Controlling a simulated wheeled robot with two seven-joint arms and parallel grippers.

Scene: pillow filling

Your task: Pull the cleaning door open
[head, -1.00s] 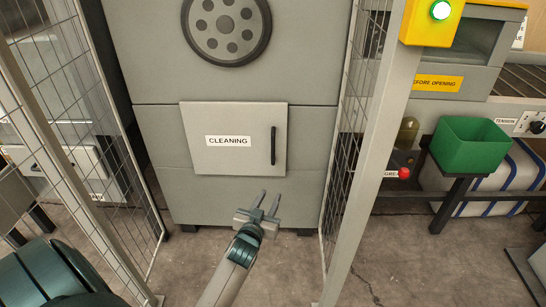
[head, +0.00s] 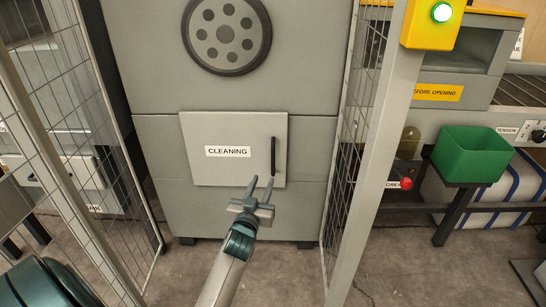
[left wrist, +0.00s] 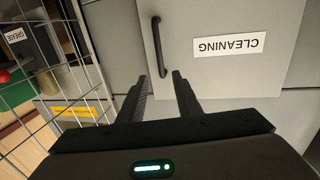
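The cleaning door (head: 222,168) is a grey square panel with a CLEANING label, set in the grey machine and closed flush. Its black vertical handle (head: 273,157) is on the door's right side. My left gripper (head: 261,183) is open and empty, with its fingertips just below the handle. In the left wrist view the picture is turned over; the door (left wrist: 215,75) and the handle (left wrist: 158,45) lie just beyond the two open fingers (left wrist: 161,86). I cannot tell whether the fingertips touch the door. My right gripper is not in view.
A mesh fence (head: 103,155) stands on the left, and a mesh panel with a grey post (head: 372,160) stands on the right. Open floor lies in front of the machine.

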